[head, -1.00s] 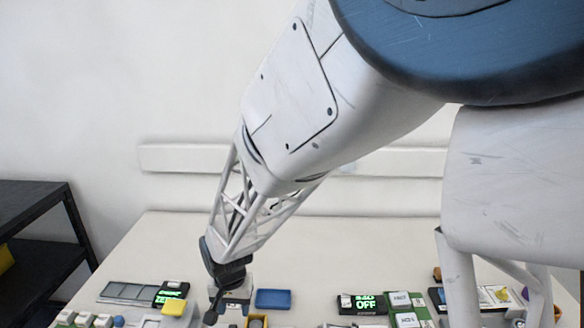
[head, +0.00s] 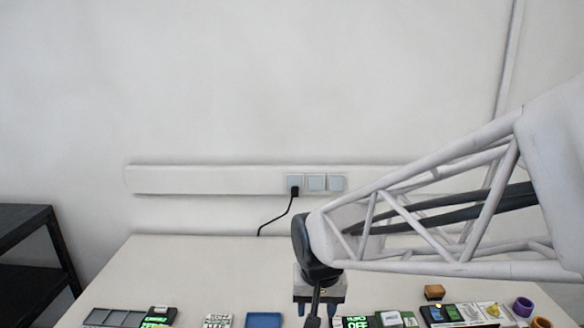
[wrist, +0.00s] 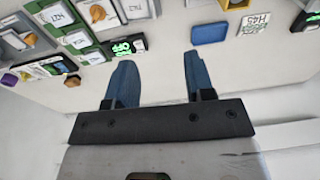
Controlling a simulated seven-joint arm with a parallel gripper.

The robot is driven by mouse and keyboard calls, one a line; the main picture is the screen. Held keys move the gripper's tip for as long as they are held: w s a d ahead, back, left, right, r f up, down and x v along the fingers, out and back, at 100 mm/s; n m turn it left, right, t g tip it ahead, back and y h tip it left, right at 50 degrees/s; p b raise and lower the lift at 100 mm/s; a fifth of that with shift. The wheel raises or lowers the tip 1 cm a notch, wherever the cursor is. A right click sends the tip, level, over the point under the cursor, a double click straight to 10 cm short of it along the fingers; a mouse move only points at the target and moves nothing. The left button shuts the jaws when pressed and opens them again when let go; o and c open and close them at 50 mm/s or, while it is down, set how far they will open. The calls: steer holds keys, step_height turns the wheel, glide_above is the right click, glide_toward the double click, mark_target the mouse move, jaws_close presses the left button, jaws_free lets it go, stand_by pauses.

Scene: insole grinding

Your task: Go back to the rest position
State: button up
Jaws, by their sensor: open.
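My gripper (wrist: 157,80) shows in the wrist view as two blue fingers held well apart, with nothing between them. In the head view my gripper hangs from the wrist over the back part of the white table (head: 190,262), near the middle of the picture, and its lower end is partly cut off or hidden. The fingers point over the table surface, and I see no contact with any object.
A blue tray (head: 263,320) lies left of my gripper. A dark shelf (head: 35,245) stands at far left. A cable (head: 276,220) hangs from the wall socket.

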steer(key=s+d+r, duration=0.3)
steer(key=s+d, duration=0.4)
steer(key=s+d+r+t, duration=0.1)
steer(key=s+d+r, duration=0.2)
steer(key=s+d, duration=0.3)
steer(key=shift+s+d+h, duration=0.3)
steer(key=shift+s+d, duration=0.05)
steer(key=shift+r, duration=0.1)
stand_by(2.3)
